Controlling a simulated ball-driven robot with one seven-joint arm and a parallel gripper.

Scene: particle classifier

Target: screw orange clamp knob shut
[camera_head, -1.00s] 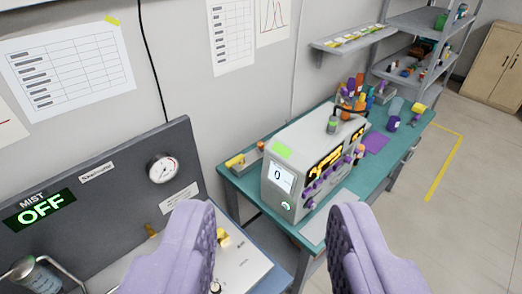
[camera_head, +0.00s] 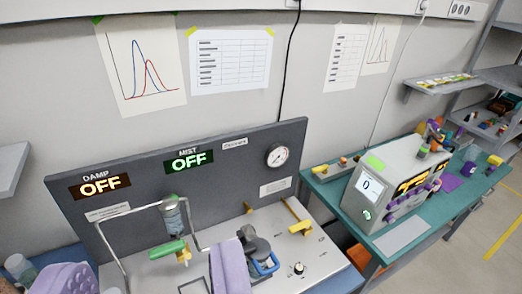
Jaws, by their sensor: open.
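My gripper (camera_head: 150,260) is open, with its two lilac fingers apart at the bottom of the view. The left finger is at the lower left corner; the right finger stands in front of the grey bench unit. No orange clamp knob can be made out clearly. A small yellow-orange part (camera_head: 184,258) sits below a hanging clear bottle (camera_head: 174,218), beside a green bar (camera_head: 166,249). A dark grey fitting with a blue handle (camera_head: 265,264) stands just right of the right finger, which partly hides the area there. Nothing is held.
A dark panel (camera_head: 225,185) with DAMP OFF and MIST OFF signs and a gauge (camera_head: 278,156) stands behind. A bent metal tube frame (camera_head: 105,247) rises at left. Yellow levers (camera_head: 301,227) and a black knob (camera_head: 299,268) are at right. A grey instrument (camera_head: 392,185) stands on the teal bench.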

